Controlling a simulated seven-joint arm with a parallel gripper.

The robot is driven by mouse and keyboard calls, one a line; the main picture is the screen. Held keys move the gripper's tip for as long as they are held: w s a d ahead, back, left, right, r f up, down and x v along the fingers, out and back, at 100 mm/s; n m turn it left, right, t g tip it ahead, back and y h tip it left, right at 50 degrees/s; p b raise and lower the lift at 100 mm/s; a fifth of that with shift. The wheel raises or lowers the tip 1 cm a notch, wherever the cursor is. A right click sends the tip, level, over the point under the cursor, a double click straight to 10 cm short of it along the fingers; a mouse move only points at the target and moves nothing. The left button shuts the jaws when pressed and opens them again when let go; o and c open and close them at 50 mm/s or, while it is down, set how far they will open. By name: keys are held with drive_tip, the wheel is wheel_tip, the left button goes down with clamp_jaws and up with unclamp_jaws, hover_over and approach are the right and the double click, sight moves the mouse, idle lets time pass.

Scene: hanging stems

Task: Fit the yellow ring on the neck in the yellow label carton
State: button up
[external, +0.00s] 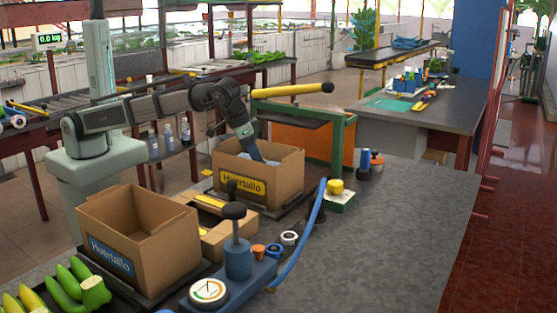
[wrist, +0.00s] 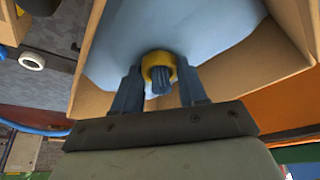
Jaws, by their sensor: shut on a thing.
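The carton with the yellow label (external: 243,183) stands open on the bench, and my arm reaches down into it from above. In the wrist view, my gripper (wrist: 160,82) is inside the carton, its two fingers on either side of the yellow ring (wrist: 158,60). The fingers are shut on the ring. A ribbed blue-grey neck end (wrist: 161,82) shows through the ring's opening, so the ring is around it. A pale blue liner (wrist: 225,30) spreads behind the ring. How far down the neck the ring sits I cannot tell. In the external view the carton wall hides the fingertips and ring.
A carton with a blue label (external: 110,258) stands open at the front left. A blue press-like device (external: 238,258), an orange ring (external: 258,251) and a white ring (external: 289,238) are on the bench. A green frame (external: 343,150) with a yellow bar stands behind. The bench's right side is clear.

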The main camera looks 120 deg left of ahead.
drive_tip(key=o, duration=1.3)
drive_tip(key=shift+o, duration=0.3)
drive_tip(key=o, duration=0.3)
drive_tip(key=shift+r, duration=1.6)
drive_tip(key=shift+r, duration=4.15)
